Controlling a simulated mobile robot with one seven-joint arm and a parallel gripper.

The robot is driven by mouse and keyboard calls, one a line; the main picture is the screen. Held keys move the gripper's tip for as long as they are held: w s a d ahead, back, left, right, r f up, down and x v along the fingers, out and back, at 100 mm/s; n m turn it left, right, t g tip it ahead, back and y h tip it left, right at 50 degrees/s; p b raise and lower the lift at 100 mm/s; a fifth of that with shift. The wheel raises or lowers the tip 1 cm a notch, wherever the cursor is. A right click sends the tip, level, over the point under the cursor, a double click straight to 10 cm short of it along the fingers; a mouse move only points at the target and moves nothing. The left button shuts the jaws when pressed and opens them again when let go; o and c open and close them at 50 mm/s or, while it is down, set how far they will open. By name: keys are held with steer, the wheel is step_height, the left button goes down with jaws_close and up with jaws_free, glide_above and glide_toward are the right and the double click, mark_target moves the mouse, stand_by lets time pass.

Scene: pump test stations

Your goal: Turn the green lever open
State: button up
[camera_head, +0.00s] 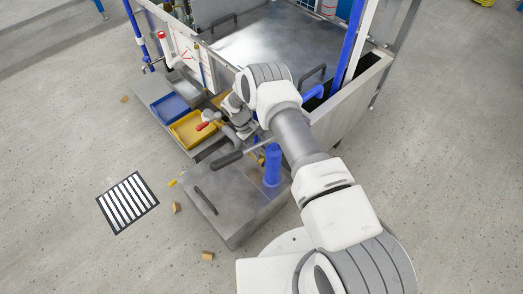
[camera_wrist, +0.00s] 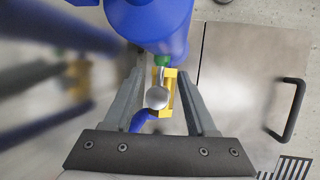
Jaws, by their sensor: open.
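My gripper (camera_wrist: 161,76) is open, with one grey finger on each side of a yellow fitting (camera_wrist: 170,93) in the wrist view. A round silver knob (camera_wrist: 157,97) shows in front of the fitting, between the fingers. A small green part (camera_wrist: 161,60), which may belong to the green lever, shows just beyond, below a large blue pipe body (camera_wrist: 155,25). Most of it is hidden, and I cannot tell how the lever is turned. I cannot tell whether the fingers touch anything. In the head view the blue body (camera_head: 272,165) stands beside my gripper; no green shows there.
A grey metal cover (camera_head: 225,195) with a black handle lies below. A striped mat (camera_head: 128,203) lies on open floor, with small brown blocks (camera_head: 207,256) nearby.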

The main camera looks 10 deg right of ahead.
steer(key=p+v, duration=0.3)
steer(key=v, duration=1.3)
steer(key=shift+r, duration=0.2)
steer(key=shift+a, duration=0.15)
